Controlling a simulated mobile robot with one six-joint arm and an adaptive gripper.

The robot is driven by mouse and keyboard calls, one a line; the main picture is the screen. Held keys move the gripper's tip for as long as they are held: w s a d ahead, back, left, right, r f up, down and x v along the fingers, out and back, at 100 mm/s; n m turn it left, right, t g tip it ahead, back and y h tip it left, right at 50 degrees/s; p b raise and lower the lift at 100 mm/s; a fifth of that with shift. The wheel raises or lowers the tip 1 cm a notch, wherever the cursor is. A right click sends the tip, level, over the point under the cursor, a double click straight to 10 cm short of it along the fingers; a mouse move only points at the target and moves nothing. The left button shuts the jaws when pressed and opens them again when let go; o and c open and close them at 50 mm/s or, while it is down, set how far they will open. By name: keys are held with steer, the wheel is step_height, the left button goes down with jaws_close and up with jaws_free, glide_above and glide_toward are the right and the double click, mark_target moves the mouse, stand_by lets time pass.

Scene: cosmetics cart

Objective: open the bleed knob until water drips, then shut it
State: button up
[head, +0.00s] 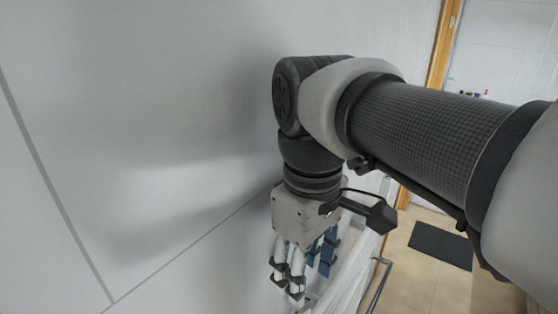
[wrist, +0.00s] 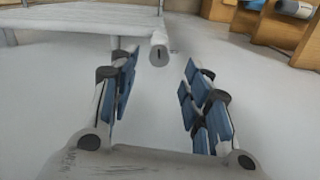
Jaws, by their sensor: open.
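My gripper (head: 306,278) points down beside the white wall in the head view. In the wrist view its two blue-padded fingers (wrist: 158,68) are spread apart with nothing held between them. A small grey knob (wrist: 159,53) with a dark slot, which looks like the bleed knob, sits at the corner of a white slatted body (wrist: 85,18), probably a radiator. The knob appears between and beyond the fingertips, apart from both pads. I cannot make out the knob in the head view, and no water is visible.
The white tiled wall (head: 130,150) runs close along the left of my gripper. A metal rail (head: 378,285) stands to its right. A dark mat (head: 440,245) lies on the tan floor by a wood-framed doorway (head: 443,45). Wooden furniture (wrist: 270,30) shows at the wrist view's upper right.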

step_height(320, 180, down, 6)
steer(key=shift+c, duration=0.3)
jaws_close()
steer(key=shift+m, duration=0.9)
steer(key=shift+o, duration=0.3)
jaws_free()
step_height(320, 180, up, 12)
stand_by(0.5)
